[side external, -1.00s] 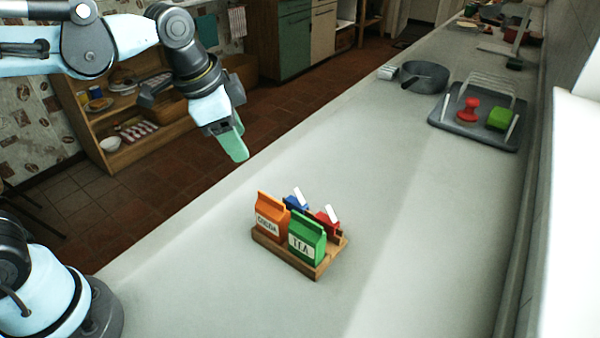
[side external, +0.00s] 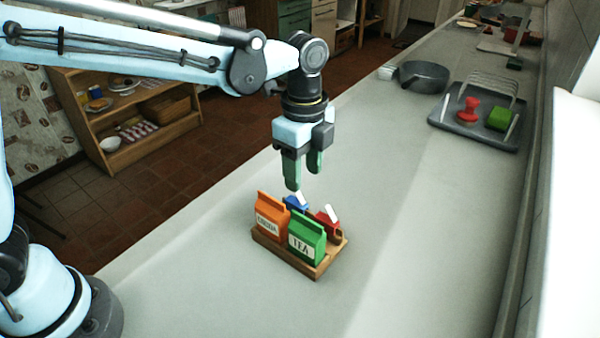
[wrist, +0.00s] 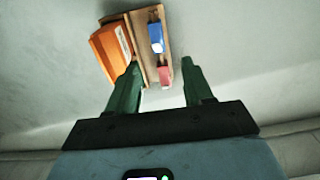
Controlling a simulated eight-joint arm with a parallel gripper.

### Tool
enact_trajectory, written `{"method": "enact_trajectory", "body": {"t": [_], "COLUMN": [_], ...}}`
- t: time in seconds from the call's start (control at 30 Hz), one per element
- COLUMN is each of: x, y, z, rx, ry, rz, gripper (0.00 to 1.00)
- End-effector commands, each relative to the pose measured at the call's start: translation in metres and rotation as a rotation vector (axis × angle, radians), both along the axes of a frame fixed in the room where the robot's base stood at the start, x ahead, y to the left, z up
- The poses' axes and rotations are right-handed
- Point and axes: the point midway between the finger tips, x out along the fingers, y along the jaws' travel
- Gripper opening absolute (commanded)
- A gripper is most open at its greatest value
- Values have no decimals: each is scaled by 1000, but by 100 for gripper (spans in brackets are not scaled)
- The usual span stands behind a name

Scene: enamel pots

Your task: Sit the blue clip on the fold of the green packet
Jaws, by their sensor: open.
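The green packet (side external: 307,237), labelled TEA, stands upright in the front right of a wooden rack (side external: 287,262). The blue clip (side external: 293,203), with a white part on top, is behind the orange packet, partly hidden. In the wrist view the blue clip (wrist: 156,36) lies beyond the fingertips, and I cannot make out the green packet. My gripper (side external: 304,176) points down with its green fingers just above the back of the rack. It is open and empty, with the fingers also apart in the wrist view (wrist: 162,66).
An orange packet (side external: 270,217) stands left of the green one. A red clip (side external: 327,219) sits behind the green packet, near the blue clip. A pan (side external: 424,77) and a grey tray (side external: 470,136) stand farther back. The counter around the rack is clear.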

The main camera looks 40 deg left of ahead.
Motion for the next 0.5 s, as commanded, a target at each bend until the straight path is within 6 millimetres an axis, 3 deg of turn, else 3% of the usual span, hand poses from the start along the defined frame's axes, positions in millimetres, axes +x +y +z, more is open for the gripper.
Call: {"method": "enact_trajectory", "body": {"t": [0.5], "x": [-1], "y": [6], "z": [-49], "rx": [0], "ry": [-1], "rz": [4], "gripper": [51]}}
